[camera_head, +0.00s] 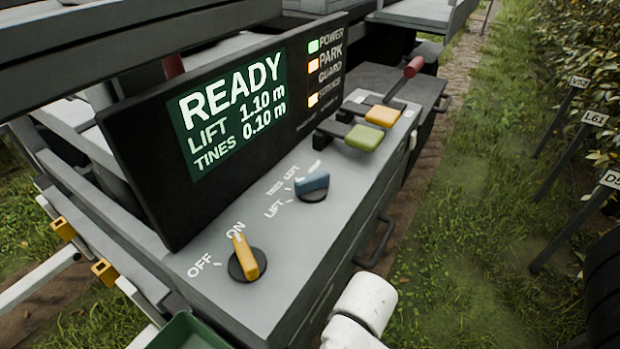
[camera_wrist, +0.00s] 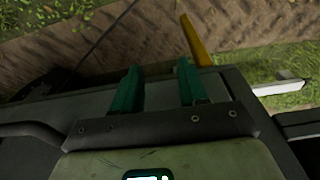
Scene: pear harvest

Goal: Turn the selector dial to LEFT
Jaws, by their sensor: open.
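The selector dial (camera_head: 312,187) is a blue bar knob on a dark round base, on the grey console top in the head view. Labels LIFT, TINES, LEFT and a small fourth one, hard to read, lie around its left and far sides. Its bar lies nearly crosswise; I cannot tell surely which label it points to. My gripper (camera_wrist: 160,88) shows in the wrist view with two green fingers apart and nothing between them. It is not clearly visible in the head view, and the dial is not in the wrist view.
A yellow dial (camera_head: 243,258) points to ON. The display (camera_head: 228,108) reads READY, LIFT 1.10 m, TINES 0.10 m. Yellow (camera_head: 382,116) and green (camera_head: 363,138) levers stand beyond the dial. A green container-like edge (camera_head: 190,335) is at the bottom. Grass lies right of the console.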

